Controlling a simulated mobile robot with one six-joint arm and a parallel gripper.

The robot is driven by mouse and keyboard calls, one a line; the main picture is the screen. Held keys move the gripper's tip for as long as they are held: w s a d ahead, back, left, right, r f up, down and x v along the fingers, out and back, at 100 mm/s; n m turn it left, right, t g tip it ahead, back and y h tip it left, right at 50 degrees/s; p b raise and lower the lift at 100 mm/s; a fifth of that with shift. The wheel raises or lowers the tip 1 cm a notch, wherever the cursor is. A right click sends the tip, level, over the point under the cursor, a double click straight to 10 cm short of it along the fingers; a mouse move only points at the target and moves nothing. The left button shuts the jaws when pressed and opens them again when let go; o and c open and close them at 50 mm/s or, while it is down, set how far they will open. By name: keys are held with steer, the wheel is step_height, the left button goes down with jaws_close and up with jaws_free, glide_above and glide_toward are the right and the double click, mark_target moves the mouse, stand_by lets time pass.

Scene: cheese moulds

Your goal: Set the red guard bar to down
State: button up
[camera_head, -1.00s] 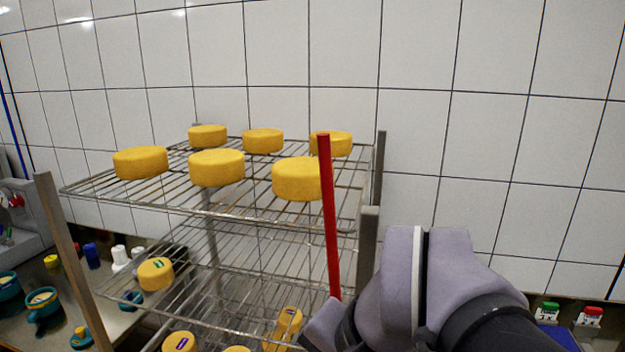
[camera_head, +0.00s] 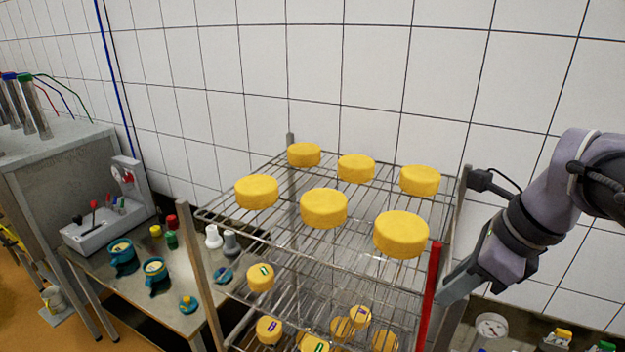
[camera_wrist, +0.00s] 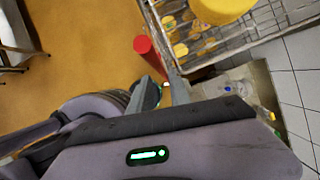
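The red guard bar (camera_head: 430,296) stands upright at the front right corner of the wire rack (camera_head: 345,231), close to the corner post. Its lower end is out of frame. In the wrist view its round red top (camera_wrist: 143,44) shows just beyond the fingertips, with the shaft running down toward the gap between them. My gripper (camera_head: 446,294) is right beside the bar, on its right in the head view, pointing down and left. In the wrist view my fingers (camera_wrist: 162,80) are apart with a gap between them. I cannot tell whether they touch the bar.
Several yellow cheeses (camera_head: 323,208) sit on the top shelf, with smaller ones below. The tiled wall (camera_head: 365,75) lies close behind the rack.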

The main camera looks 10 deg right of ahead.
mark_target(427, 305)
steer(key=x, duration=0.7)
steer(key=shift+a+f+b, duration=0.15)
steer(key=shift+f+b, duration=0.05)
steer(key=shift+b, duration=0.1)
jaws_close()
stand_by(1.0)
